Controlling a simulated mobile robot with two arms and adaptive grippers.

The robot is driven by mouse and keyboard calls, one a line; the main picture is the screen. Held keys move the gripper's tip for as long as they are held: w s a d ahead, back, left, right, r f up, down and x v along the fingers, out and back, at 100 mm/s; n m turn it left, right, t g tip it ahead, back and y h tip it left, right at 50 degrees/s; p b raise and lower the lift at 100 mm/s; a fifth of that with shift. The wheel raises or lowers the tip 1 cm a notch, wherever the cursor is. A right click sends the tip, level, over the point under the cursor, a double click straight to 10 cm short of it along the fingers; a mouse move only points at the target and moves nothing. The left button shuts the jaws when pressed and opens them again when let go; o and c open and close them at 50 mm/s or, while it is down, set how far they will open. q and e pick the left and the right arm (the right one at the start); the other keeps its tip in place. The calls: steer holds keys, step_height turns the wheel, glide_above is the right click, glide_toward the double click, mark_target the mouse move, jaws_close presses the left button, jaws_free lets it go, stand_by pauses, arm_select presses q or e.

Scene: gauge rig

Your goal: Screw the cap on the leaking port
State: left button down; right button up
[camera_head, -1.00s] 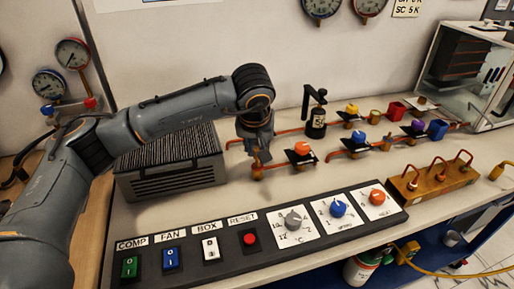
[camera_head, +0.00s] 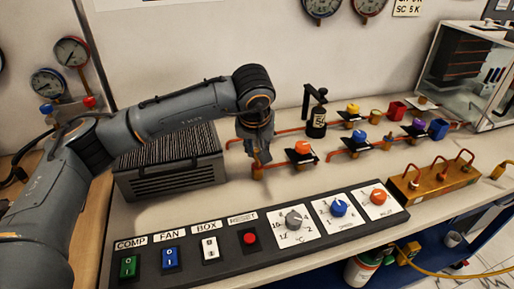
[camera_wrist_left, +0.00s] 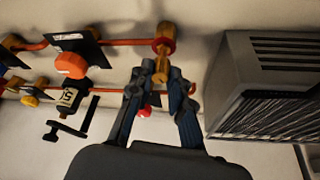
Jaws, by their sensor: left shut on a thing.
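My left gripper (camera_head: 260,156) points down over the near end of the front red pipe, just above a brass port (camera_head: 257,172). In the left wrist view, my left gripper (camera_wrist_left: 161,78) has its fingertips closed on a small brass piece (camera_wrist_left: 161,69), which looks like the cap. It lines up with the brass port with a red ring (camera_wrist_left: 165,42) and seems to touch it. I cannot tell whether the threads are engaged. No leak is visible. My right gripper is in neither view.
An orange-knobbed valve (camera_head: 303,149) is close to the right of the gripper. A grey finned unit (camera_head: 172,170) stands close to the left. A black hand pump (camera_head: 316,118) is behind. The switch panel (camera_head: 262,265) lies in front, with clear bench between.

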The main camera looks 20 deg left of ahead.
arm_select(q)
steer(key=shift+f+b, duration=0.5)
steer(key=shift+f, duration=0.3)
steer(key=shift+f, duration=0.15)
steer(key=shift+f, duration=0.1)
stand_by(0.6)
steer(key=shift+b, duration=0.35)
steer(key=shift+a+f+m+h, duration=0.1)
steer(key=shift+m+h, duration=0.2)
steer(key=shift+m, duration=0.3)
steer(key=m+h, duration=0.1)
steer(key=m, duration=0.3)
steer(key=shift+b, duration=0.35)
steer(key=shift+h, duration=0.3)
